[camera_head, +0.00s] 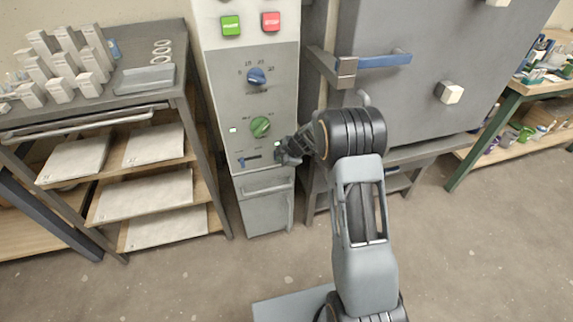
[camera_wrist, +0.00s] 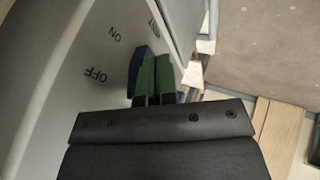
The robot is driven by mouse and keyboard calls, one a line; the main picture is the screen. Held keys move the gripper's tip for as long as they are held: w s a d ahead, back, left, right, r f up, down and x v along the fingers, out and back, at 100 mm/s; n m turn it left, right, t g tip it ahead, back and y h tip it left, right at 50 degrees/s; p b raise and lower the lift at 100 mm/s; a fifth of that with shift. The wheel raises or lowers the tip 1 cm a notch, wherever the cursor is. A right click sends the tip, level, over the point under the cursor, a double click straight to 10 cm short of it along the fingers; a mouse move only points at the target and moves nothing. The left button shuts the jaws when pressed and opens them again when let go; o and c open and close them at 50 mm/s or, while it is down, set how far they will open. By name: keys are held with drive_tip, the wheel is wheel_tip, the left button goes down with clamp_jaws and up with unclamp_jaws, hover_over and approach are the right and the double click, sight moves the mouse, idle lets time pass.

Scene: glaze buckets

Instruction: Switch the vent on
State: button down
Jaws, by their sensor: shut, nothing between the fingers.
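The vent switch's panel, marked OFF and ON with a partly hidden label, shows in the wrist view on the grey face (camera_wrist: 75,95). A blue part (camera_wrist: 138,68) stands out from that face beside the fingers, partly hidden by them; it looks like the switch's handle, but its position is unclear. My gripper (camera_wrist: 155,65) is shut and empty, its green fingertips close to the blue part. I cannot tell whether they touch. In the head view my gripper (camera_head: 279,153) is at the lower right of the control panel (camera_head: 220,85) and covers that spot.
Above are a green dial (camera_head: 260,127), a blue dial (camera_head: 256,76), a green start button (camera_head: 231,25) and a red stop button (camera_head: 271,21). A small blue slider (camera_head: 241,162) is lower left. A shelf rack (camera_head: 188,110) stands left, the kiln (camera_head: 405,95) right.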

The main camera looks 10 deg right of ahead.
drive_tip(key=shift+a+r, duration=0.2)
drive_tip(key=shift+r, duration=0.75)
drive_tip(key=s+f+b+v, duration=0.1)
drive_tip(key=s+b+v, duration=0.1)
drive_tip(key=v, duration=1)
drive_tip(key=shift+s+a+r, duration=0.2)
drive_tip(key=shift+s+r, duration=0.1)
